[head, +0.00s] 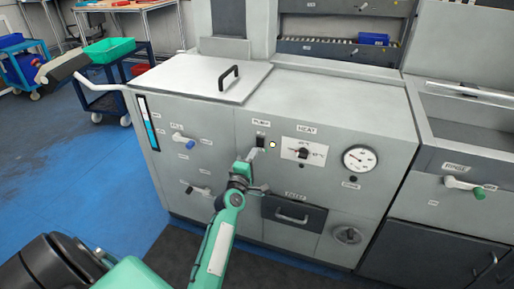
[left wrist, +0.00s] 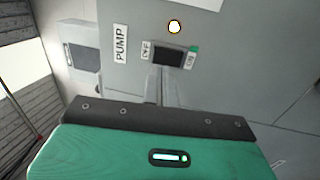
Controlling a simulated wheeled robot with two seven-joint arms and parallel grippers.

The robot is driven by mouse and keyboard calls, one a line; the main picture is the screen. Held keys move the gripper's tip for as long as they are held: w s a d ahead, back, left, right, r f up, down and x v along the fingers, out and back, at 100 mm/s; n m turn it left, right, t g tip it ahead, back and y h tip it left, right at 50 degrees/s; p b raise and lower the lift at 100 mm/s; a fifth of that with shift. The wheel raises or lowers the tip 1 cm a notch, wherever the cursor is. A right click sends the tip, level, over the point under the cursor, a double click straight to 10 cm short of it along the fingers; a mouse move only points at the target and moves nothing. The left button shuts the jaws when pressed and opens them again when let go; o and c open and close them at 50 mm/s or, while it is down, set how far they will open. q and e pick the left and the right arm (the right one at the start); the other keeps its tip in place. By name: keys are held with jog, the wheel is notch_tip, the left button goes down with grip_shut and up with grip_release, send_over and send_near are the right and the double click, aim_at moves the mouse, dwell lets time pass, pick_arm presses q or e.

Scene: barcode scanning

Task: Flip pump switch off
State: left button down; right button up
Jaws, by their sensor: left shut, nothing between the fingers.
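The pump switch (head: 260,141) is a small dark rocker on the grey machine's front, under a PUMP label. In the left wrist view the switch (left wrist: 168,57) sits between an OFF label (left wrist: 146,50) and an ON label (left wrist: 190,60). A round indicator light (left wrist: 174,26) beside it glows pale yellow; it also shows in the head view (head: 272,145). My left gripper (head: 254,154) is shut and empty, its tips just below the switch. In the left wrist view the fingers (left wrist: 163,75) reach the switch's lower edge; I cannot tell if they touch it.
A heat dial (head: 303,153) and a round gauge (head: 360,159) are right of the switch. A blue-handled valve (head: 185,142) is to its left and a drawer (head: 293,216) below. A lid with a black handle (head: 229,77) lies on top. Open blue floor is at left.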

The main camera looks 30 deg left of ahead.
aim_at(260, 140)
pick_arm(q)
jog(key=x, duration=0.3)
jog(key=shift+w, duration=0.25)
jog(key=shift+w+a+r, duration=0.1)
jog(key=shift+w+a, duration=0.05)
jog(key=shift+w, duration=0.25)
pick_arm(e)
jog(key=shift+r, duration=0.5)
pick_arm(q)
jog(key=shift+r, duration=0.1)
jog(key=shift+w+a+r+g+p, duration=0.15)
jog(key=shift+g+p, duration=0.15)
jog(key=shift+p, duration=0.9)
pick_arm(e)
notch_tip(260, 140, down, 6)
jog(key=shift+w+g, duration=0.25)
jog(key=shift+g, duration=0.05)
jog(key=shift+a, duration=0.1)
